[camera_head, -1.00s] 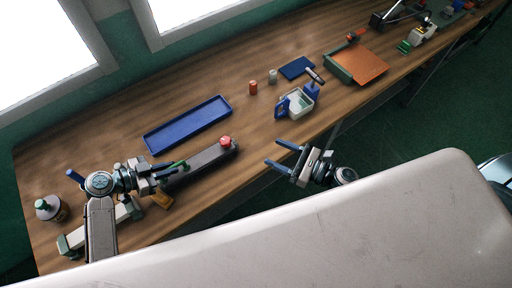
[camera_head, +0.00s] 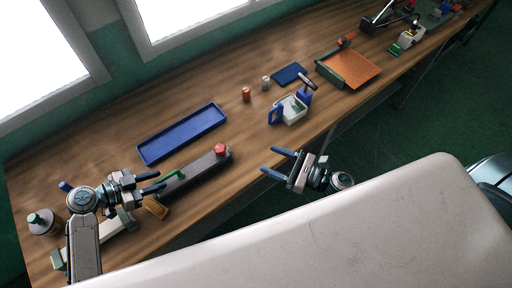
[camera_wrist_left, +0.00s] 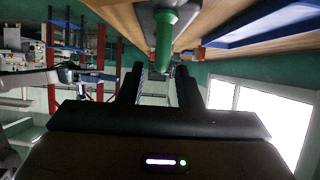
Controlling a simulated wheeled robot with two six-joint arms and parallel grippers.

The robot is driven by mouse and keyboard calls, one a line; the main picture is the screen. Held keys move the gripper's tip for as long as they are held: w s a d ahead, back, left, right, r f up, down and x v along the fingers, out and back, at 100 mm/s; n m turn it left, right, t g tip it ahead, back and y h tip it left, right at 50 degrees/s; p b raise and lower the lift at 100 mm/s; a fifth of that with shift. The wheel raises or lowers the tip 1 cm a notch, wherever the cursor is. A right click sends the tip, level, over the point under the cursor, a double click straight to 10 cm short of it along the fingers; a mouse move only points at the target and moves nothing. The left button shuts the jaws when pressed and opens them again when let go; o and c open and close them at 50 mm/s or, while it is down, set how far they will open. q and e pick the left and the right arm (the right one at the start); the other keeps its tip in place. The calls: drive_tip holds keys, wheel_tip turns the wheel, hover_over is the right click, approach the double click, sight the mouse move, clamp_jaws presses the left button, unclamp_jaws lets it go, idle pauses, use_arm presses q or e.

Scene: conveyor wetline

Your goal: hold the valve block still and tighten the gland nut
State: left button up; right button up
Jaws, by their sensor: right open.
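A long dark grey block (camera_head: 205,164) lies on the bench, with a red knob (camera_head: 220,150) at its far end and a green handle (camera_head: 174,175) on top. I cannot tell for sure which part is the valve block or the gland nut. My left gripper (camera_head: 160,181) is open just left of the green handle. In the left wrist view the two dark fingers stand apart, and a green rod (camera_wrist_left: 164,42) hangs down towards the gap between them. Contact cannot be told. My right gripper (camera_head: 270,161) is open and empty, off the bench's front edge.
A blue tray (camera_head: 143,154) lies behind the block. Bare wood lies between.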

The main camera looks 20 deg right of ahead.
use_arm(q)
drive_tip(key=shift+v, duration=2.75)
drive_tip(key=o, duration=0.6)
drive_tip(key=shift+c, duration=0.2)
drive_tip(key=v, duration=1.2)
drive_tip(key=shift+d+f, duration=0.1)
drive_tip(key=shift+d, duration=0.05)
